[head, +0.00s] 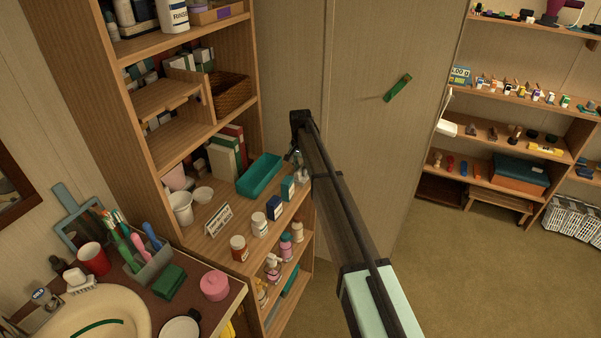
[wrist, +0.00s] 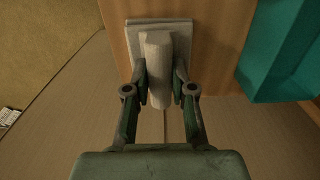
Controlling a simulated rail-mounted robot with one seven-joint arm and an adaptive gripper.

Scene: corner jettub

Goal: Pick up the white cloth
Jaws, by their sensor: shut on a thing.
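The white cloth (wrist: 157,68) is in the top middle of the wrist view, as a pale upright roll in front of a flat squarish pale piece. My gripper (wrist: 160,82) has one finger on each side of the roll and is shut on it. Behind it is the wooden shelf board (wrist: 205,45); I cannot tell whether the cloth still touches it. In the head view my gripper (head: 296,158) is at the right end of the middle shelf, largely hidden by my own arm, and the cloth cannot be made out clearly there.
A teal tray (head: 260,174) lies close by on the shelf, and also shows at right in the wrist view (wrist: 285,50). A small teal box (head: 288,189) and several jars stand nearer. A sink counter (head: 215,318) is at lower left. The carpet (head: 480,260) at right is clear.

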